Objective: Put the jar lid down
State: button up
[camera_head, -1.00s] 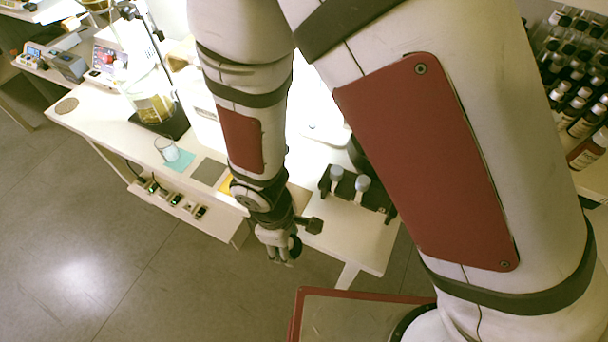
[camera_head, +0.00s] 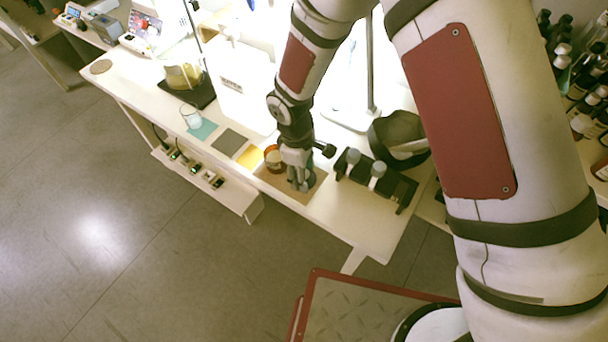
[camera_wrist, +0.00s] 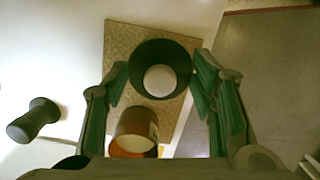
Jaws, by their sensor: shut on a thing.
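My gripper (camera_wrist: 160,85) is shut on the jar lid (camera_wrist: 160,55), a dark round cap with a pale centre, held between the green-padded fingertips in the wrist view. In the head view my gripper (camera_head: 301,184) is at the brown mat (camera_head: 268,178) near the bench's front edge. The lid is not clearly visible there. An amber open jar (camera_head: 273,157) stands beside the gripper on its left; it also shows in the wrist view (camera_wrist: 135,130). The mat (camera_wrist: 118,45) lies beneath the lid in the wrist view. I cannot tell whether the lid touches it.
A black rack with grey-capped bottles (camera_head: 376,179) stands close to the right of my gripper. A dark bowl-like vessel (camera_head: 398,130) is behind it. Yellow, grey and teal pads and a beaker (camera_head: 191,116) lie to the left. The bench (camera_head: 340,222) is bare in front of the rack.

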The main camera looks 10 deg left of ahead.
jog(key=shift+w+a, duration=0.1)
jog(key=shift+w, duration=0.25)
jog(key=shift+w+f, duration=0.15)
jog(key=shift+f, duration=1.65)
jog(key=shift+f, duration=0.1)
jog(key=o, duration=0.9)
jog(key=shift+o, duration=0.2)
notch_tip(320, 180, up, 12)
jog(key=a, duration=0.1)
jog(key=shift+a, duration=0.25)
jog(key=shift+w, duration=0.1)
